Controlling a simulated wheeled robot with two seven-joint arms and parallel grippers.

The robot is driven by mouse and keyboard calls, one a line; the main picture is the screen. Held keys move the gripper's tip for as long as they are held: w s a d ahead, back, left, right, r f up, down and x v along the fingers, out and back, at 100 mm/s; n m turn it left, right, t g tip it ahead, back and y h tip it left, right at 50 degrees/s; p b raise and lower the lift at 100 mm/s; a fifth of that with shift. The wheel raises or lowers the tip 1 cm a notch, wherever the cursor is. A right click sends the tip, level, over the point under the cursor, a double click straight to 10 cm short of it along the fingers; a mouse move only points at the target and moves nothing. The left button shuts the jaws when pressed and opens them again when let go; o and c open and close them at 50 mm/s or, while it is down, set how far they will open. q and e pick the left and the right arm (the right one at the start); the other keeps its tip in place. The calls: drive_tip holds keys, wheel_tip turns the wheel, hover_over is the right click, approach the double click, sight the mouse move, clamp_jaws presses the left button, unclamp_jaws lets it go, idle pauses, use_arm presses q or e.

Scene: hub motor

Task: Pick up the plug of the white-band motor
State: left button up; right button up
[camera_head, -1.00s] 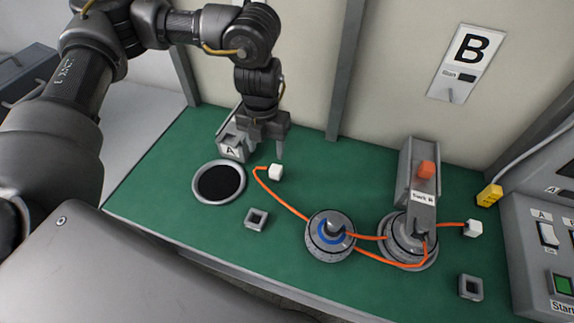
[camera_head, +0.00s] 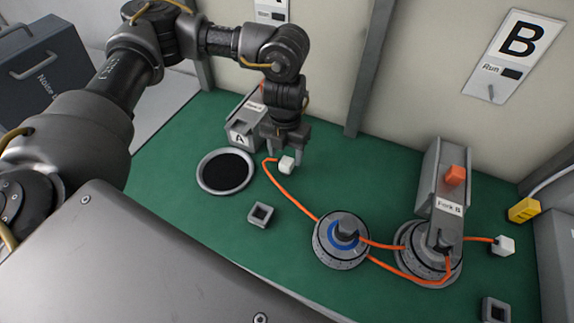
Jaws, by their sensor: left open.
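My left gripper (camera_head: 287,153) is open and points down, its fingers on either side of a white plug (camera_head: 286,165) in the picture; I cannot tell its height above the plug. An orange cable runs from this plug to the blue-band motor (camera_head: 341,240), where it meets or passes under it. A second motor (camera_head: 424,262) sits under Fork B (camera_head: 449,190); its band colour is unclear. Orange cables run between the motors, and another white plug (camera_head: 503,246) lies right of the fork. Which plug belongs to which motor is hard to trace. My right gripper is out of view.
Fork A (camera_head: 247,122) stands behind and left of my gripper. A black disc with a grey rim (camera_head: 226,171) and a small square socket (camera_head: 261,214) lie on the green mat (camera_head: 190,225). Another socket (camera_head: 496,310) and a yellow connector (camera_head: 523,210) are at right.

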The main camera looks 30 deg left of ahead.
sight(285, 163)
use_arm(q)
drive_tip(key=shift+s+d+f+p, duration=0.15)
drive_tip(key=shift+f+p, duration=0.15)
drive_tip(key=shift+f, duration=1.15)
drive_tip(key=shift+s+f+p, duration=0.1)
drive_tip(key=shift+f+p, duration=0.2)
drive_tip(key=shift+f, duration=1.15)
drive_tip(key=shift+c, duration=0.2)
drive_tip(key=c, duration=1.2)
